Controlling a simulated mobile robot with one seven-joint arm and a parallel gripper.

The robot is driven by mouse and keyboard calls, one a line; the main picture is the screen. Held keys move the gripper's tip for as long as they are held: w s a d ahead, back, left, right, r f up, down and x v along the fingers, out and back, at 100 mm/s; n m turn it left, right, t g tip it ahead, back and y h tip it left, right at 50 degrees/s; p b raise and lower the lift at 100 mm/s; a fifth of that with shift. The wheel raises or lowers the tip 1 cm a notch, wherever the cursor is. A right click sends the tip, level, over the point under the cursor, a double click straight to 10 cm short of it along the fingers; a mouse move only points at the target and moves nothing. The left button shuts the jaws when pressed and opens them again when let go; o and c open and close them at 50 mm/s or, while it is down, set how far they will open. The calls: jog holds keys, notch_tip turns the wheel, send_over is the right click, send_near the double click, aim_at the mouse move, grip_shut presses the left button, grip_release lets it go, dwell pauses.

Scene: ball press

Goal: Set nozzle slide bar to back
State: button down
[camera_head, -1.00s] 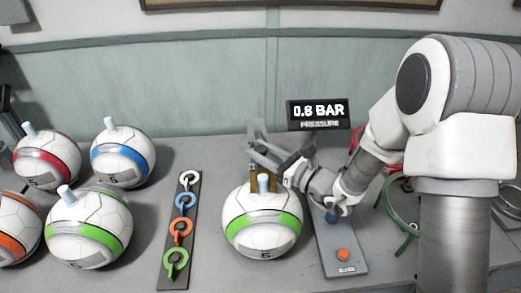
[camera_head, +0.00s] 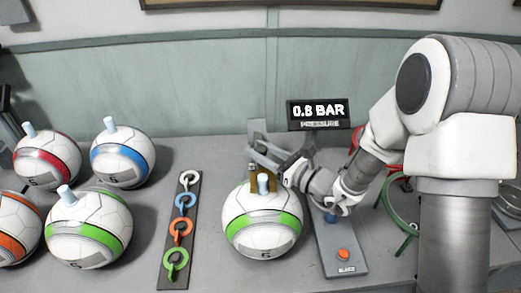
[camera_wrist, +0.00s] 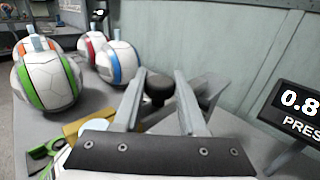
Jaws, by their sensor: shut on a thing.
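My gripper (camera_head: 256,148) reaches left behind the green-striped ball on the press. In the wrist view its two fingers (camera_wrist: 160,76) are closed around a dark round knob (camera_wrist: 158,87), which appears to be the handle of the nozzle slide bar. The bar itself is mostly hidden by my gripper. A grey upright plate (camera_head: 257,128) stands just behind the fingertips. A brass-coloured part (camera_head: 263,186) shows between my gripper and the green-striped ball (camera_head: 262,232). That ball has a pale nozzle plug (camera_head: 263,184) on top.
A pressure display (camera_head: 318,111) reads 0.8 BAR behind my gripper. A grey panel with an orange button (camera_head: 343,254) lies right of the ball. A strip of coloured rings (camera_head: 181,230) and several striped balls (camera_head: 88,230) stand to the left. A green ring stand (camera_head: 402,215) is at right.

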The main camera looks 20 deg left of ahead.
aim_at(258, 133)
jog(key=shift+w, duration=0.1)
dwell(0.4)
jog(key=w+a, duration=0.1)
jog(key=w, duration=0.2)
jog(key=w+a+b, duration=0.1)
jog(key=w, duration=0.1)
jog(key=w+a, duration=0.1)
jog(key=w, duration=0.2)
jog(key=shift+w+a+f+b, duration=0.1)
jog(key=shift+w+a+b, duration=0.25)
jog(key=shift+w+a, duration=0.1)
jog(key=shift+w, duration=0.15)
jog(key=shift+w+r, duration=0.1)
jog(key=shift+r, duration=0.1)
jog(key=c, duration=0.5)
grip_release()
jog(key=shift+w+f, duration=0.1)
jog(key=shift+w, duration=0.05)
jog(key=shift+c, duration=0.2)
jog(key=shift+o, duration=0.4)
jog(key=v, duration=1.7)
jog(key=shift+s, duration=0.25)
